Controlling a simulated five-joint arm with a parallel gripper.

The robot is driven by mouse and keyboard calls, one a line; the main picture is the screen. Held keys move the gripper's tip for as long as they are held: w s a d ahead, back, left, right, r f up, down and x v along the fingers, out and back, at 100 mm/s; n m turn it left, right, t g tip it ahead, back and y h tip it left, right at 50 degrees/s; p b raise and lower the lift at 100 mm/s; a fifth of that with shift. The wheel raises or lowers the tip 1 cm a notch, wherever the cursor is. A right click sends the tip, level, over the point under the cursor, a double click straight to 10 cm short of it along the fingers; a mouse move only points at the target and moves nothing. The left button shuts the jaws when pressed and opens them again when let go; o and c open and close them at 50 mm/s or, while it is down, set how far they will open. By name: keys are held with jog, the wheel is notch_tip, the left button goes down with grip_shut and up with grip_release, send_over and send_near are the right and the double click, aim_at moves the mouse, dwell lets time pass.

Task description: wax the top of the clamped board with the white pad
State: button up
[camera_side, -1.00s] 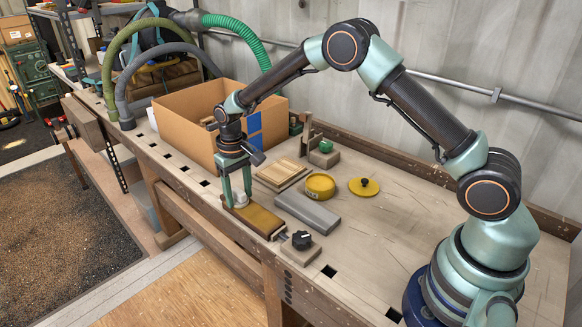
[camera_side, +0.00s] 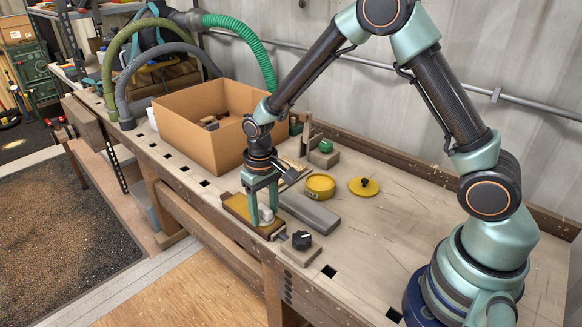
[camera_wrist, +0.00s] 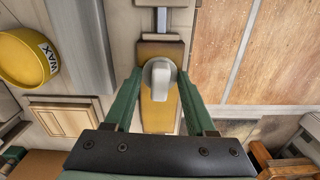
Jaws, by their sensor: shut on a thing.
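The clamped board (camera_side: 237,207) lies flat near the bench's front edge, with an amber-brown top; it also shows in the wrist view (camera_wrist: 158,117). My gripper (camera_side: 265,218) points down over the board's end nearest the black knob. It is shut on the white pad (camera_side: 266,213), which appears to rest on the board's top. In the wrist view the pad (camera_wrist: 158,76) sits between my fingertips near the board's end. My fingers hide part of the pad and board in the side view.
A grey bar (camera_side: 309,210) lies beside the board. An open yellow wax tin (camera_side: 320,187) and its lid (camera_side: 364,187) stand behind it. A clamp with a black knob (camera_side: 301,240) is at the board's near end. A cardboard box (camera_side: 190,137) stands at left. The right bench is clear.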

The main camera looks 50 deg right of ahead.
aim_at(275, 227)
jog(key=s, duration=0.3)
jog(key=shift+s, duration=0.15)
notch_tip(275, 227, up, 8)
dwell(0.6)
jog(key=shift+f, duration=0.15)
dwell(0.6)
